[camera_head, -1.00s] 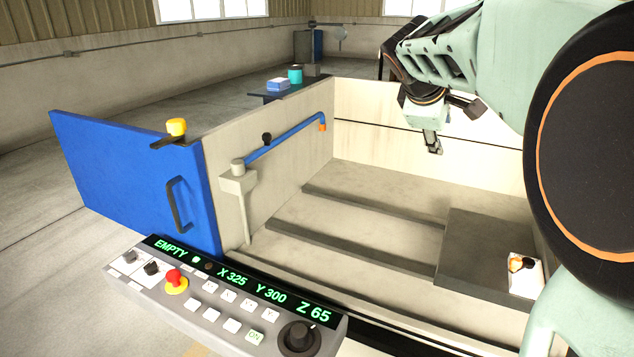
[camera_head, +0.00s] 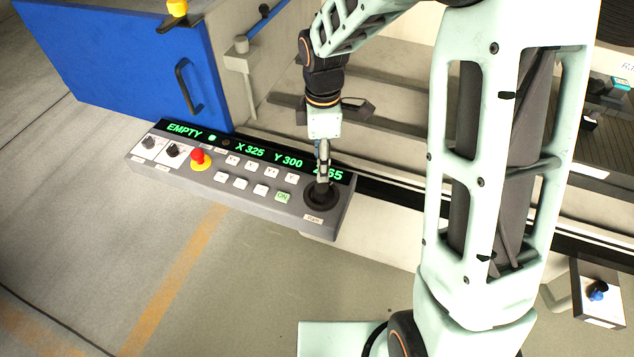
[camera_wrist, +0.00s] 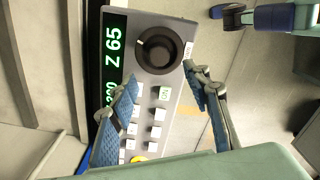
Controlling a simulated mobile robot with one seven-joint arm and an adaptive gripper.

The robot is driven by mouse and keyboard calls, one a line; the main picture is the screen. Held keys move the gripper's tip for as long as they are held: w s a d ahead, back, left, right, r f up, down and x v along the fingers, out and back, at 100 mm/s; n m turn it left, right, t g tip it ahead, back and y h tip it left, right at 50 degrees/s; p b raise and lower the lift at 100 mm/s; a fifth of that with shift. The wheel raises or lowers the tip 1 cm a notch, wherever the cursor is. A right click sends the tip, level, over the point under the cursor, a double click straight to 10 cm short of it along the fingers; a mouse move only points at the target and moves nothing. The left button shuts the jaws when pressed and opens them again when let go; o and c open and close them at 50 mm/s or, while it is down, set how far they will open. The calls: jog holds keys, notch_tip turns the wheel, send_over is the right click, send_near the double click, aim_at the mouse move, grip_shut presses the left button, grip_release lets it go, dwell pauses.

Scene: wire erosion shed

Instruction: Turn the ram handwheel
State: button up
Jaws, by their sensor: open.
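The ram handwheel is a black round knob (camera_head: 321,198) at the right end of the grey control console (camera_head: 235,203), above a small label. In the wrist view the knob (camera_wrist: 157,50) shows fully, ahead of the fingertips and roughly centred between them. My gripper (camera_head: 322,176) points down over the knob, open and empty. Its blue-padded fingers are spread apart in the wrist view (camera_wrist: 160,74). In the head view the fingertips overlap the knob's upper part; I cannot tell whether they touch it. The display (camera_head: 250,147) reads EMPTY, X 325, Y 300, Z 65, partly covered by my gripper.
A red emergency button (camera_head: 198,157), several white keys and two small black knobs sit left on the console. A blue door (camera_head: 120,55) with a black handle stands behind. A separate small panel with a blue knob (camera_head: 598,290) is at lower right. Floor in front is clear.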

aim_at(321, 187)
notch_tip(321, 187, down, 10)
jog(key=shift+d+p, duration=0.1)
jog(key=shift+p, duration=0.2)
jog(key=shift+c, duration=0.3)
jog(key=c, duration=1.1)
jog(key=m+b, duration=0.2)
jog(key=m, duration=0.1)
jog(key=shift+f+m, duration=0.1)
jog(key=shift+m, duration=0.3)
jog(key=m+b, duration=0.2)
jog(key=m, duration=0.2)
jog(key=shift+m, duration=0.4)
